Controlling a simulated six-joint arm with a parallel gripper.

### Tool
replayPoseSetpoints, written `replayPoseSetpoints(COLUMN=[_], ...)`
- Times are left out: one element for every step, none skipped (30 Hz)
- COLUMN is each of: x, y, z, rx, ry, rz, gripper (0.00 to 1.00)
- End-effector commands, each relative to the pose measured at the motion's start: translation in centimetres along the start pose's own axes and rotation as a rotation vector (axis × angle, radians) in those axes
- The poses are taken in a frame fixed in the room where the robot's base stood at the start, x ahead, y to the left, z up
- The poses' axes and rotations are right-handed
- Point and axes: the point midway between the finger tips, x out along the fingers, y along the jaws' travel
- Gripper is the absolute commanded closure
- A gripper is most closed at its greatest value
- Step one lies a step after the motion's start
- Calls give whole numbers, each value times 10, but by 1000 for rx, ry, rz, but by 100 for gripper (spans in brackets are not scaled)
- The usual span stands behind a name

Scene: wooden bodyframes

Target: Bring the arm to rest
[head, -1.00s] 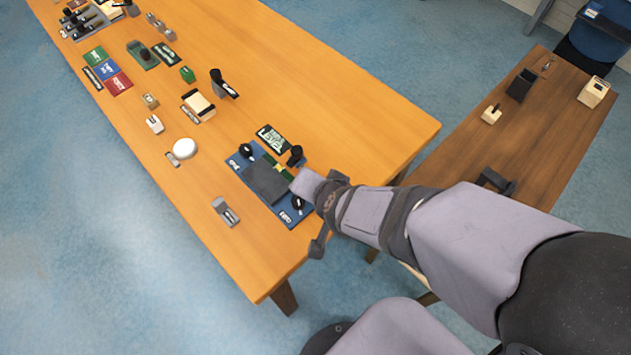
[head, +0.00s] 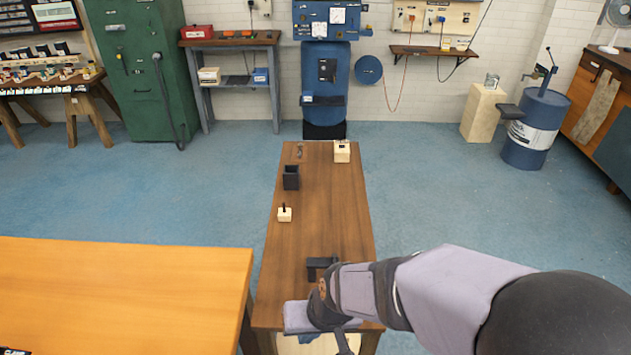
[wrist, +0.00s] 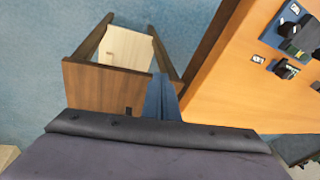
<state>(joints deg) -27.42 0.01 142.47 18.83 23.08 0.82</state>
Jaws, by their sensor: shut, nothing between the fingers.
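My arm reaches in from the lower right of the head view, and its grey wrist end hangs over the near end of the narrow dark brown table (head: 335,225). My gripper (wrist: 160,92) shows in the wrist view as blue fingers closed together, with nothing between them. It points down past the near end of the brown table, beside the orange table (wrist: 215,88). The fingertips cannot be made out in the head view.
The orange table (head: 120,290) stands at left with a narrow gap between. On the brown table are a black bracket (head: 320,264) close to my wrist, a small pale block (head: 284,214), a black box (head: 291,177) and a wooden block (head: 342,151).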

Motion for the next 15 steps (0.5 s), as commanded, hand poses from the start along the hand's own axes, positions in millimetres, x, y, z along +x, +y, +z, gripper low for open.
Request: replayPoseSetpoints(x=[-7,-11,-16,-20,-23,-28,-32,-35,-39,-42,-44,-47,-48,-50,-51], y=[27,41,59,71,83,97,106,115,125,132,137,144,147,150,153], z=[2,6,12,16,21,28,33,38,44,48,52,57,60,62,65], rx=[33,44,61,73,84,99,110,120,132,140,148,157,161,166,170], ry=[-17,-32,-52,-67,-82,-101,-114,-128,-144,-153,-163,-174,-182,-188,-195], rz=[32,51,75,92,109,129,143,156,171,181,190,200,207,211,216], gripper=[100,100,100,100,100,100,100,100,100,100,100,100,100,100,100])
